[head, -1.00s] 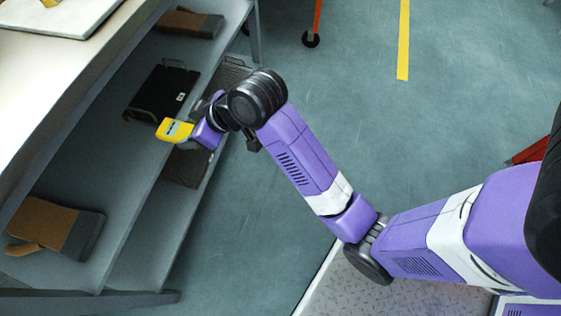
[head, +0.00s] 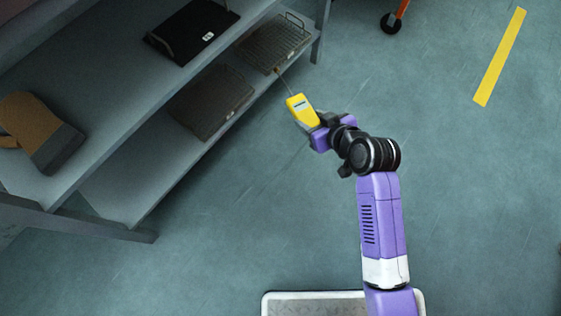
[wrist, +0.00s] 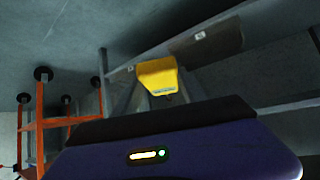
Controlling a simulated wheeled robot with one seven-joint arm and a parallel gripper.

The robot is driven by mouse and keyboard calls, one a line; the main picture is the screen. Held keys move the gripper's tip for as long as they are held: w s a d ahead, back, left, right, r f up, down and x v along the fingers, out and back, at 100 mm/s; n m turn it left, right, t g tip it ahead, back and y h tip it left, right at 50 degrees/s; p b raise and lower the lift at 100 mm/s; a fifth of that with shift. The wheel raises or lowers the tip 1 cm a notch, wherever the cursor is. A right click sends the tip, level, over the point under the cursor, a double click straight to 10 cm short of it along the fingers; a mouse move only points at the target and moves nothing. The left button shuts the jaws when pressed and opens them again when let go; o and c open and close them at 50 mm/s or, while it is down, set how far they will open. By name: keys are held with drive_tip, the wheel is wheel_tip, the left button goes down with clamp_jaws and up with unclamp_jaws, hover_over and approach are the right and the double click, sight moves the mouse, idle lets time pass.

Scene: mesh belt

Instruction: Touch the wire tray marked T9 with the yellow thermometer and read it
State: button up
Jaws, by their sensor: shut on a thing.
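The yellow thermometer (head: 302,110) is held in my gripper (head: 312,121), clear of the shelf's front edge. Its thin probe points up and left toward a wire tray (head: 272,42) on the lower shelf; I cannot tell whether the tip touches it. A second wire tray (head: 211,100) lies to its left on the same shelf. A black tray (head: 190,32) with handles and a small white label sits on the upper shelf. I cannot read T9 on any of them. The wrist view shows the thermometer (wrist: 157,76) between my fingers; its display is not readable.
The grey shelf unit (head: 105,88) fills the left side, with a leg near the right-hand tray. A brown and dark mitt (head: 38,130) lies on the upper shelf. An orange wheeled frame (wrist: 42,120) stands at left in the wrist view. The floor right is open.

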drive_tip(key=s+a+f+b, duration=0.1)
drive_tip(key=s+a+f, duration=0.1)
drive_tip(key=f, duration=0.3)
drive_tip(key=s+a+f+n+y+b, duration=0.1)
drive_tip(key=s+a+f, duration=0.1)
drive_tip(key=a+f, duration=0.2)
drive_tip(key=s+a+f+b, duration=0.1)
drive_tip(key=a+f, duration=0.2)
drive_tip(key=f, duration=0.4)
drive_tip(key=shift+s+a+f, duration=0.3)
drive_tip(key=shift+s+f, duration=0.05)
drive_tip(key=shift+s, duration=0.05)
drive_tip(key=shift+s, duration=0.1)
drive_tip(key=w+a+f+b, duration=0.3)
drive_tip(key=w+a, duration=0.2)
drive_tip(key=a, duration=0.1)
drive_tip(key=shift+a+f, duration=0.1)
drive_tip(key=shift+f, duration=0.2)
idle(0.6)
drive_tip(key=shift+s+f, duration=0.1)
drive_tip(key=shift+f, duration=0.1)
idle(1.2)
drive_tip(key=shift+r, duration=0.15)
